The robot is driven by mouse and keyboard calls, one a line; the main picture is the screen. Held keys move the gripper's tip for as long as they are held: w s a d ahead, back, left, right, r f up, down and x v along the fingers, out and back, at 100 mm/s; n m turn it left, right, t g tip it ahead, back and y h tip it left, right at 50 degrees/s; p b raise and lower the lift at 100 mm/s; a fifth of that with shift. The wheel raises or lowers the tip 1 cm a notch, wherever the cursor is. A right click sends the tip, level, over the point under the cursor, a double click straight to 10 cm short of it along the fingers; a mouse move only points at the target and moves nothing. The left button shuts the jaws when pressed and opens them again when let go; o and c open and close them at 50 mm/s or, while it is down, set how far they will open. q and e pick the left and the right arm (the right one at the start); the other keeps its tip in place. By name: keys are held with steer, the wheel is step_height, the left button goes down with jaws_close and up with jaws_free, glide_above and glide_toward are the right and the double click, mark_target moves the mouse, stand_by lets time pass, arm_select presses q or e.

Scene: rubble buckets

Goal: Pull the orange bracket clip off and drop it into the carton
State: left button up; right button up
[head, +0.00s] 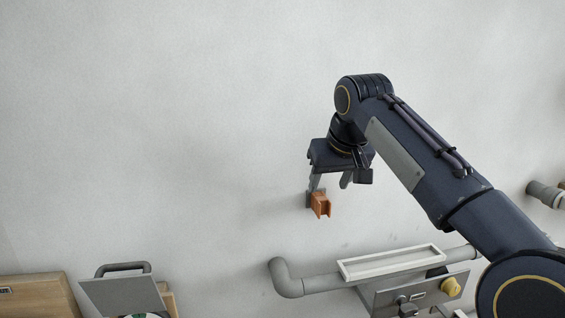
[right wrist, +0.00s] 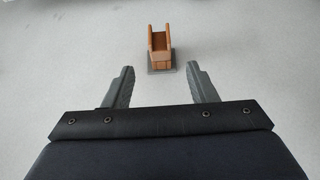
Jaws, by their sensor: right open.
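The orange bracket clip (head: 320,205) is a small U-shaped piece on the pale wall. In the right wrist view the clip (right wrist: 159,52) sits on a small grey plate (right wrist: 161,70), its open side up. My right gripper (head: 329,186) is open and empty, just above the clip in the head view. In the right wrist view the clip lies beyond my fingertips (right wrist: 160,72), roughly centred between them and apart from both. A brown box (head: 40,296), possibly the carton, is cut off at the lower left. Its inside is hidden. My left gripper is not in view.
A grey pipe (head: 318,285) with an elbow runs below the clip. A grey handled object (head: 122,296) stands lower left. The wall left of the clip is bare.

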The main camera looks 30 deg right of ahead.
mark_target(321, 197)
steer(key=shift+w+x, duration=0.25)
steer(key=shift+x, duration=3.55)
steer(key=shift+r, duration=0.15)
jaws_close()
